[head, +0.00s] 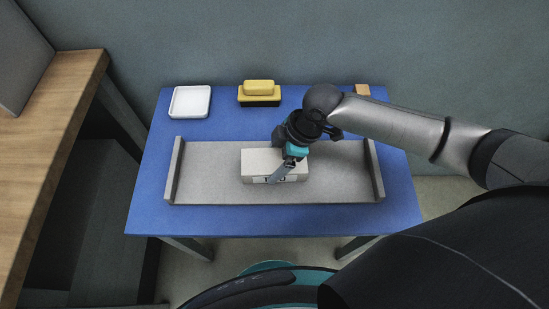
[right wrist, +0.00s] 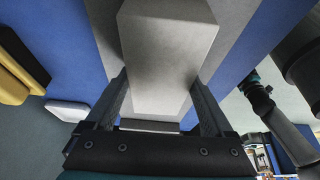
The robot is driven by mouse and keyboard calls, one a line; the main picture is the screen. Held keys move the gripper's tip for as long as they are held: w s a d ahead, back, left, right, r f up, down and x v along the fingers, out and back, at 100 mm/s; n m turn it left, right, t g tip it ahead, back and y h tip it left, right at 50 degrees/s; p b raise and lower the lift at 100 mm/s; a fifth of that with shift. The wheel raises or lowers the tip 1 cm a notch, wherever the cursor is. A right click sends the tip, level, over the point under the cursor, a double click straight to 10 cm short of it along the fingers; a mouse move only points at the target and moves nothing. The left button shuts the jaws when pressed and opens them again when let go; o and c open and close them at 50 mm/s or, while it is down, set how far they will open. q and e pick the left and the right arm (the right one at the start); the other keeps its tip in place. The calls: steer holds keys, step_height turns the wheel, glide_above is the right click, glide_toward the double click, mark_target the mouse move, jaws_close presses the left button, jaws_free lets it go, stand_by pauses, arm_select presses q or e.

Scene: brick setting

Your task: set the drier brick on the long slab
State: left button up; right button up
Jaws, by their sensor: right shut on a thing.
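The long slab (head: 208,172) is grey, with a raised wall at each end, and lies across the blue table. A pale grey-white brick (head: 256,160) is at the middle of the slab, lengthwise along it. My right gripper (head: 279,174) reaches in from above and is shut on this brick. In the right wrist view the brick (right wrist: 168,50) sits between the two fingers, with the slab (right wrist: 236,30) beneath it. Whether the brick rests on the slab or hangs just above it, I cannot tell. Dark marks on its front face are partly hidden by a finger.
The blue table (head: 150,205) has a white square dish (head: 190,101) at back left. A yellow block (head: 259,87) on a yellow-and-black base (head: 259,100) stands at back centre. A small tan piece (head: 362,89) is at back right. A wooden surface (head: 45,130) is at left.

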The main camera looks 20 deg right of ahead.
steer(key=o, duration=1.6)
steer(key=shift+c, duration=0.2)
arm_select(q)
steer(key=shift+g, duration=0.3)
steer(key=s+d+r+p, duration=0.1)
steer(key=p, duration=0.1)
steer(key=s+d+r+p, duration=0.1)
steer(key=s+r, duration=0.1)
steer(key=shift+s+d+r+p, duration=0.15)
steer(key=shift+d+r+p, duration=0.05)
steer(key=shift+p, duration=0.15)
arm_select(e)
steer(key=v, duration=1.2)
arm_select(q)
steer(key=shift+w+a, duration=0.2)
arm_select(e)
steer(key=shift+s, duration=0.1)
